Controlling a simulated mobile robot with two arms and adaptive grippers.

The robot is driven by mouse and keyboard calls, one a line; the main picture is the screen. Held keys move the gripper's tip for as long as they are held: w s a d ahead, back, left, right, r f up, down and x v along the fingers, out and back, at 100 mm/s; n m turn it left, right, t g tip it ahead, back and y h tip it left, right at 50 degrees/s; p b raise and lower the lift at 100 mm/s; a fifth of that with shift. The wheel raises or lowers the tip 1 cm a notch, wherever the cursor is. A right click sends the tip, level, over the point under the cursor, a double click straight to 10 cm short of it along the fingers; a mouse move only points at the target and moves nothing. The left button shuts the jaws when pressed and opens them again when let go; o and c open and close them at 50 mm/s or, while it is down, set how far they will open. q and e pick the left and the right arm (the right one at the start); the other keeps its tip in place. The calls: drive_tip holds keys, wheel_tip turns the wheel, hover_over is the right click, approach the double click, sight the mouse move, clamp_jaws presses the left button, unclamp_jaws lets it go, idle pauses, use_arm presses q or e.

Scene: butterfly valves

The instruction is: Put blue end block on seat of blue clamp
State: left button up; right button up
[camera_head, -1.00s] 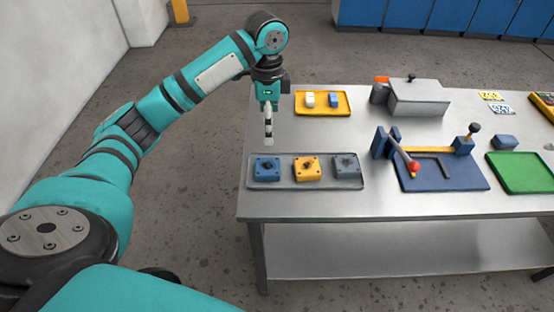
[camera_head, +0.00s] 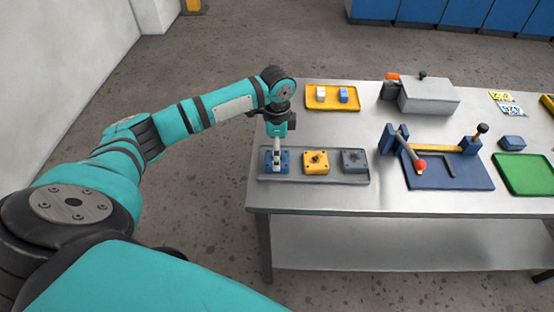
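A blue block (camera_head: 285,168) sits at the left end of the grey tray (camera_head: 315,180). My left gripper (camera_head: 277,166) points straight down over this block, its fingers at the block's top and hiding its middle. The fingers look close together, but whether they grip anything cannot be made out. The blue clamp (camera_head: 470,177) stands to the right, with a blue base plate, a yellow bar, a blue upright and a red-knobbed lever (camera_head: 420,164). My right gripper is out of view.
A yellow block (camera_head: 316,168) and a grey block (camera_head: 355,168) share the grey tray. Behind are a yellow tray (camera_head: 320,107) with two small blocks and a grey box (camera_head: 428,95). A small blue block (camera_head: 512,142) and a green tray (camera_head: 525,175) lie at right.

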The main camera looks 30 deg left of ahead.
use_arm(q)
drive_tip(key=shift+f+p, duration=0.3)
drive_tip(key=shift+f, duration=1.6)
drive_tip(key=c, duration=1.5)
drive_tip(key=shift+c, duration=1.2)
drive_tip(key=shift+r, duration=0.15)
